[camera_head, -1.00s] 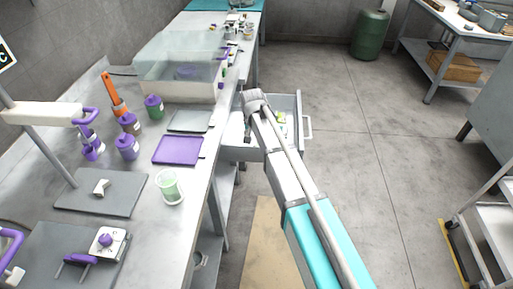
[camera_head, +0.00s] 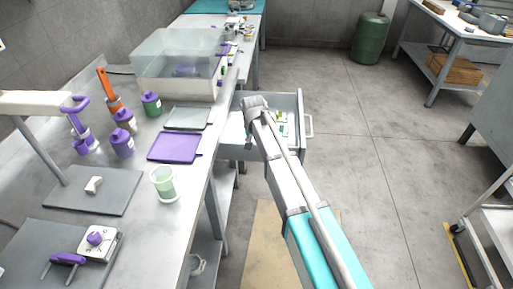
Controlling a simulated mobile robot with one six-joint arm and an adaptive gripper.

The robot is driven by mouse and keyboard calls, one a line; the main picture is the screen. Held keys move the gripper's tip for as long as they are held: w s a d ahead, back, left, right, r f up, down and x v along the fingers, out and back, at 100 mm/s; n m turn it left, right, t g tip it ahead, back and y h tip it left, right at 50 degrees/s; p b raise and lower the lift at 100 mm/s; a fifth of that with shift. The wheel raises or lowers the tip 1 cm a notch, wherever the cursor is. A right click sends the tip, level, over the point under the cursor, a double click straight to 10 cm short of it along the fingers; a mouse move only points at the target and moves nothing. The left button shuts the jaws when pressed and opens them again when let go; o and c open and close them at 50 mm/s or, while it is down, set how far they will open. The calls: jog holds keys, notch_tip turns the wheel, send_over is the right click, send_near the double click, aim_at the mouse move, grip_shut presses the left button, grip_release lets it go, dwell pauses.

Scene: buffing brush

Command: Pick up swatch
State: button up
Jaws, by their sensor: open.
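My arm reaches out over an open drawer (camera_head: 293,150) beside the bench, with its wrist above the drawer. My gripper (camera_head: 248,140) points down below the wrist at the drawer's left side. It is small, dark and partly hidden by my arm, and it is open. Several small coloured pieces (camera_head: 281,124), some green and yellow, lie in the drawer to the right of my arm. They may be swatches, but they are too small to tell which is which. My arm covers part of the drawer floor.
The metal bench (camera_head: 135,225) on the left holds a purple tray (camera_head: 174,147), a grey tray (camera_head: 187,118), a green-filled cup (camera_head: 163,184), several purple-lidded jars and a clear enclosure (camera_head: 180,70). A green barrel (camera_head: 369,38) stands at the back. The floor right of the drawer is clear.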

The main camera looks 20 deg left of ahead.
dwell(0.4)
grip_shut()
jog(key=shift+r, duration=0.2)
notch_tip(320, 180, up, 3)
jog(key=p, duration=0.3)
jog(key=shift+f, duration=0.2)
jog(key=s+d+r+p, duration=0.7)
jog(key=d+r+p, duration=0.3)
jog(key=d, duration=0.2)
jog(key=shift+s, duration=0.3)
jog(key=shift+a, duration=0.1)
dwell(0.3)
